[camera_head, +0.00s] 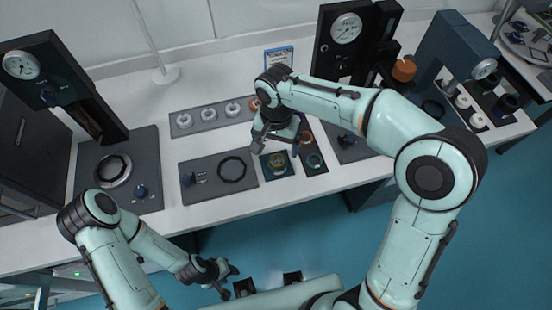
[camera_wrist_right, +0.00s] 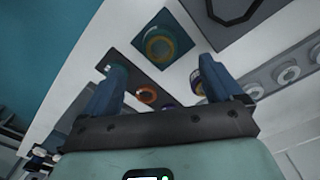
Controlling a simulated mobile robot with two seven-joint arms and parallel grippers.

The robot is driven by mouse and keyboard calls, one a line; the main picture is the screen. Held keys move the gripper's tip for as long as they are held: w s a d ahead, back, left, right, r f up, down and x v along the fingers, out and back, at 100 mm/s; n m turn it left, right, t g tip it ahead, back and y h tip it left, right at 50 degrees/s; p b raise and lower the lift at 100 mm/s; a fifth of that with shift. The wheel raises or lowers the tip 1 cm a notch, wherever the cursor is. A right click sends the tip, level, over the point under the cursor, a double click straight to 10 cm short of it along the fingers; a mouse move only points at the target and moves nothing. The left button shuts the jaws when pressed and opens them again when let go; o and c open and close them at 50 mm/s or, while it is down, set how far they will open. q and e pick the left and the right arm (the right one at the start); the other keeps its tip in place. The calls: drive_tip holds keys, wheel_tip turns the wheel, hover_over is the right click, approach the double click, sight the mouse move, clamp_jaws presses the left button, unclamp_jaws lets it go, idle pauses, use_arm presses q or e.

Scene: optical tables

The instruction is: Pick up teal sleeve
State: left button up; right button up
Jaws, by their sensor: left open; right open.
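In the right wrist view a teal shape (camera_wrist_right: 118,72) shows at the tray's end, mostly covered by one finger. My left gripper (camera_head: 228,275) is open, low in front of the table and far from the sleeve.
An orange ring (camera_head: 306,139) shares the narrow tray. A teal square plate (camera_head: 265,174) with a round part lies beside it. A grey strip (camera_head: 222,124) holds several white rings. A black gauge stand (camera_head: 324,62) rises behind. A grey plate (camera_head: 205,187) with a black ring lies left.

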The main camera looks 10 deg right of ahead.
hover_over(277, 160)
drive_tip(key=f, duration=0.2)
drive_tip(key=s+f, duration=0.1)
drive_tip(key=f, duration=0.1)
drive_tip(key=shift+a+f, duration=0.1)
drive_tip(key=shift+a, duration=0.05)
drive_tip(key=f, duration=0.5)
drive_tip(key=shift+w+f, duration=0.35)
drive_tip(key=shift+w, duration=0.05)
drive_tip(key=c, duration=1.3)
